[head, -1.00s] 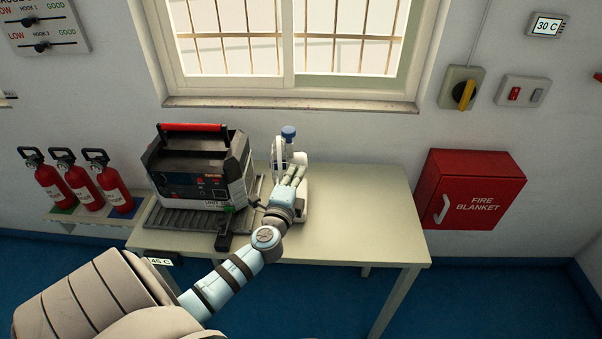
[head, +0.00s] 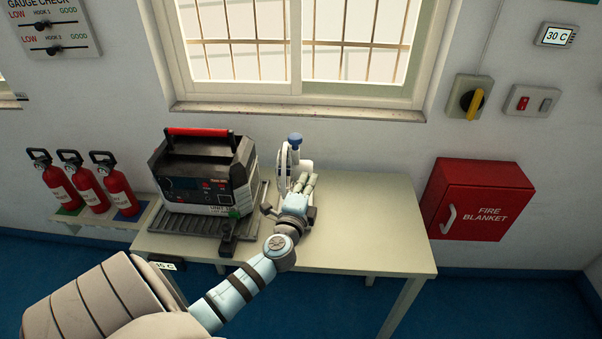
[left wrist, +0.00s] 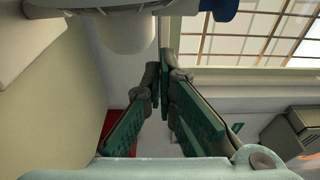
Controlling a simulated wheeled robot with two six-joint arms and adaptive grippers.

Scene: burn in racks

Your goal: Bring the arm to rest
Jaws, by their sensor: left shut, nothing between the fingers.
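My left arm reaches in from the lower left over the table (head: 375,225). My left gripper (head: 308,183) is at the front of a white device with a blue knob (head: 295,139) on the table. In the left wrist view the fingers (left wrist: 163,75) come together at their tips with nothing between them. The white device fills the top of that view (left wrist: 128,32), close to the fingers; I cannot tell whether they touch it. My right gripper is not in view.
A dark power unit with a red handle (head: 200,175) stands on a ribbed tray (head: 180,222) left of my gripper. Several things line the wall: red extinguishers (head: 88,185) at left and a fire blanket box (head: 478,200) at right. The table's right side is clear.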

